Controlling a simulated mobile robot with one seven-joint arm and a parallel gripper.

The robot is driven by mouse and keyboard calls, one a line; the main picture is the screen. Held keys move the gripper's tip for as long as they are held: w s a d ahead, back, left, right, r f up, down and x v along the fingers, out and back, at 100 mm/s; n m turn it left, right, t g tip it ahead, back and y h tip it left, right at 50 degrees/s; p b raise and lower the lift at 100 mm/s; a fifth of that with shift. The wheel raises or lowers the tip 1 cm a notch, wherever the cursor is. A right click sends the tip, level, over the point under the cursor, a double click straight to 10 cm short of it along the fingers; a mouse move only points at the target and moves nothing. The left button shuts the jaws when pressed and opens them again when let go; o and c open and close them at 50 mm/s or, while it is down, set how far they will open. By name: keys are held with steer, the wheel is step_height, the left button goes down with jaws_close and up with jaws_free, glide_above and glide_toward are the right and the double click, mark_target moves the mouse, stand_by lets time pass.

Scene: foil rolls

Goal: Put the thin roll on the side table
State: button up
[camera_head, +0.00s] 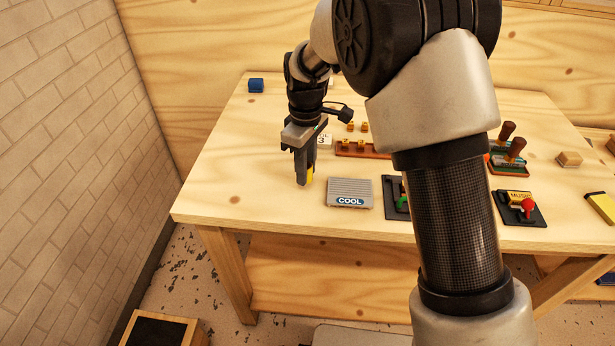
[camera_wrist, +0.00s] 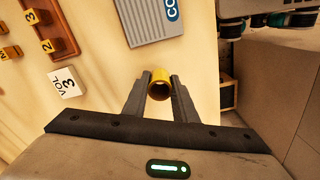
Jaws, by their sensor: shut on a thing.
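A short yellow roll (camera_wrist: 159,86) is between my fingertips in the wrist view, with its hollow end facing the camera. It also shows as a small yellow patch in the head view (camera_head: 309,173). My gripper (camera_head: 304,178) points down over the left part of the wooden table and is shut on this roll. I cannot tell if the roll touches the tabletop. A low wooden stand with a dark top (camera_head: 158,332) is at the bottom left, below the big table; it may be the side table. Only part of it shows.
The wooden table (camera_head: 225,185) carries a grey COOL block (camera_head: 349,188) just right of my gripper. Behind are a VOL 3 block (camera_wrist: 66,83) and a rack with numbered yellow tags (camera_head: 362,150). The table's front-left corner is clear.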

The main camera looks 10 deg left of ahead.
mark_target(306, 189)
steer(key=shift+f, duration=1.55)
steer(key=shift+f, duration=0.1)
steer(key=o, duration=1)
